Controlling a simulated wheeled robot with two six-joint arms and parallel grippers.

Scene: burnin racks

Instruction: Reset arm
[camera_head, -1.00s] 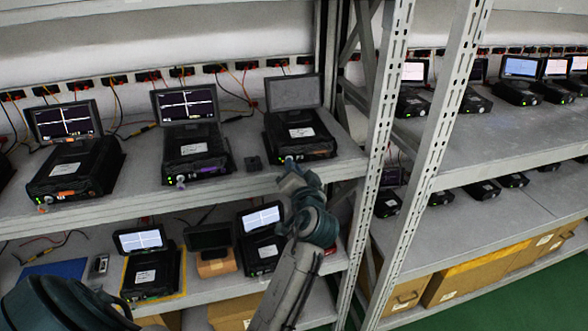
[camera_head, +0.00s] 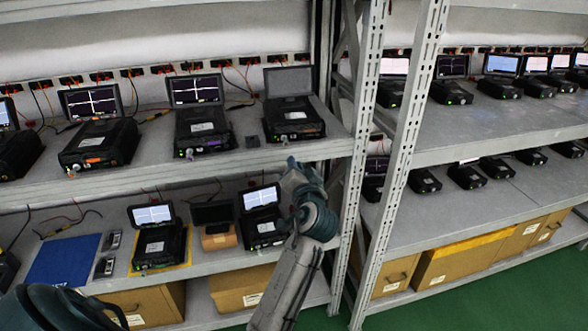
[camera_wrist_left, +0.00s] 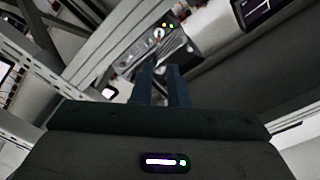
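My left gripper (camera_head: 292,164) is in front of the upper shelf's front edge, just below a black test device (camera_head: 293,122) with its lid screen raised and grey. The fingers look empty and close together, with only a narrow gap between them in the left wrist view (camera_wrist_left: 160,85). Beyond the fingertips in that view is a device front (camera_wrist_left: 150,48) with a round knob and small lights. The gripper appears apart from the device. My right gripper is not in view.
More devices with lit screens stand on the upper shelf (camera_head: 345,145) to the left, wired to wall sockets. The lower shelf holds a blue mat (camera_head: 62,262) and more devices. A perforated post (camera_head: 368,110) stands close right of my gripper. Cardboard boxes (camera_head: 460,262) sit below.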

